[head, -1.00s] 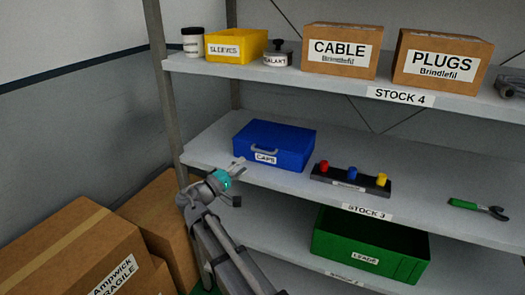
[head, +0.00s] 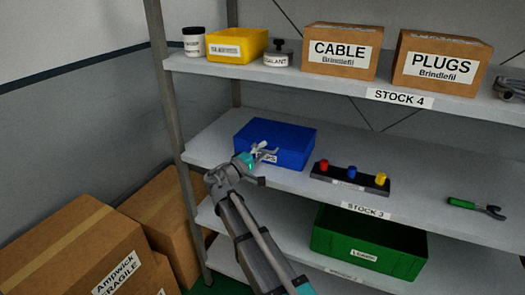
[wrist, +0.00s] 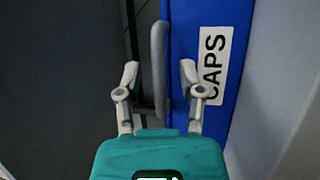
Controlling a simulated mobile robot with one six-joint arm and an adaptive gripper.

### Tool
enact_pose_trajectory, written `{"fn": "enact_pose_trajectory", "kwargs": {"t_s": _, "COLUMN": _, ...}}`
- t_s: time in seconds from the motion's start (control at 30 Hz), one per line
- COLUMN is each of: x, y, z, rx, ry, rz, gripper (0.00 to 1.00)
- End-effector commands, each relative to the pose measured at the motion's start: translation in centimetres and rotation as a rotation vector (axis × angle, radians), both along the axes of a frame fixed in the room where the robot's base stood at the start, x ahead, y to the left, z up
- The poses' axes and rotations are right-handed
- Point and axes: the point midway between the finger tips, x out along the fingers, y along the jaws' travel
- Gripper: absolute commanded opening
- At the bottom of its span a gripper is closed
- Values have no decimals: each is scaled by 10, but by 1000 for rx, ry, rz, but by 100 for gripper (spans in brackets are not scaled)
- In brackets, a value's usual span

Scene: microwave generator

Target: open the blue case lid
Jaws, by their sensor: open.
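The blue case (head: 293,146) sits on the middle shelf with its lid shut. A "CAPS" label and a grey handle are on its front face. My gripper (head: 265,150) is right in front of that face and covers the handle and part of the label in the head view. In the wrist view, my gripper (wrist: 158,78) is open, with one finger on each side of the grey handle (wrist: 159,65). The fingers stand apart from the handle. The case's blue front (wrist: 208,25) shows to the right, with the label beside the right finger.
A black block with red, blue and yellow knobs (head: 350,179) stands right of the case. A green-handled wrench (head: 477,208) lies farther right. The upper shelf (head: 310,79) is above the case. Cardboard boxes (head: 75,245) are stacked at lower left.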

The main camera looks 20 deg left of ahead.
Motion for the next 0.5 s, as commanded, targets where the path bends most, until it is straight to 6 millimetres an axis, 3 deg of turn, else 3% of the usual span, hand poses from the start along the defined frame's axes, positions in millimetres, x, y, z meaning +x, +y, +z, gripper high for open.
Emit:
{"fn": "enact_pose_trajectory", "kwargs": {"t_s": 0.1, "x": 0, "y": 0, "z": 0, "rx": 0, "ry": 0, "rz": 0, "gripper": 46}}
{"fn": "enact_pose_trajectory", "kwargs": {"t_s": 0.33, "x": 0, "y": 0, "z": 0, "rx": 0, "ry": 0, "rz": -1, "gripper": 3}}
{"fn": "enact_pose_trajectory", "kwargs": {"t_s": 0.5, "x": 0, "y": -1, "z": 0, "rx": 0, "ry": 0, "rz": -1, "gripper": 0}}
